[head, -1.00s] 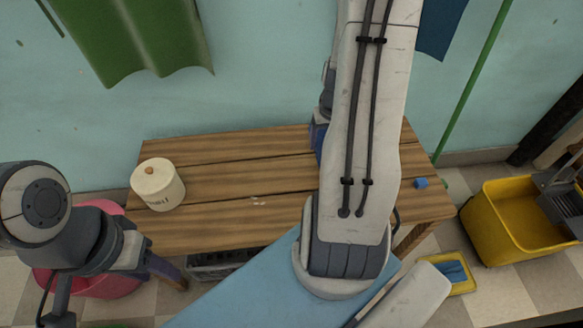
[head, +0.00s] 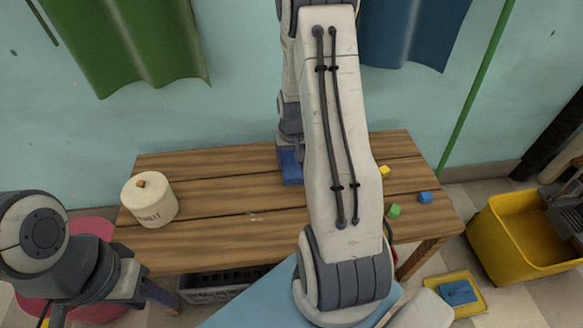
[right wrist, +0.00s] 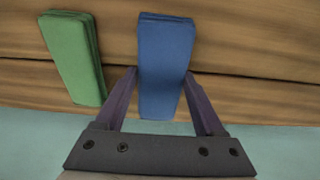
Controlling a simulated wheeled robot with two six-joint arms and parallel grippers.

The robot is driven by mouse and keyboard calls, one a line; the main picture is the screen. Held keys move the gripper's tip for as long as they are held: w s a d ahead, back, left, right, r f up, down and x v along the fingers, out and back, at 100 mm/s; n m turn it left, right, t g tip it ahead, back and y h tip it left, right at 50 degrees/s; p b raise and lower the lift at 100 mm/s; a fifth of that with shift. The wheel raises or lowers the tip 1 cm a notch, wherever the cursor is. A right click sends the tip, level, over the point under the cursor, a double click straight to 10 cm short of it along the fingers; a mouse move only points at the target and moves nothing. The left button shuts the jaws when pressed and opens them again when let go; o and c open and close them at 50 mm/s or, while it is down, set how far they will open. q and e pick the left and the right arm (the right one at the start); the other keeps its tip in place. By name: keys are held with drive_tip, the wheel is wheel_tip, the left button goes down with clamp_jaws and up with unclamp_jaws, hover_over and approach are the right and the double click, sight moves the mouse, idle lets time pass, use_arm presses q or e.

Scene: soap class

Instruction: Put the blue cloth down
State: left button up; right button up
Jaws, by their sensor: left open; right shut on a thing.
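The folded blue cloth (right wrist: 165,65) is between the two fingers of my right gripper (right wrist: 165,95), which is shut on it. In the head view a blue piece of the cloth (head: 290,166) shows left of my right arm, at the table's back part. I cannot tell whether it touches the wood. A folded green cloth (right wrist: 75,58) lies beside it in the right wrist view, and my arm hides it in the head view. My left gripper (head: 160,297) is open and empty, low at the left, in front of the table.
A lidded cream canister (head: 150,203) stands on the wooden table (head: 225,220) at the left. A yellow bucket (head: 500,240) stands right of the table. The table's middle left is clear.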

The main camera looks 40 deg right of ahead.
drive_tip(key=shift+f, duration=1.1)
drive_tip(key=shift+f, duration=0.1)
drive_tip(key=shift+f+b, duration=0.15)
drive_tip(key=shift+b, duration=0.2)
drive_tip(key=o, duration=1.3)
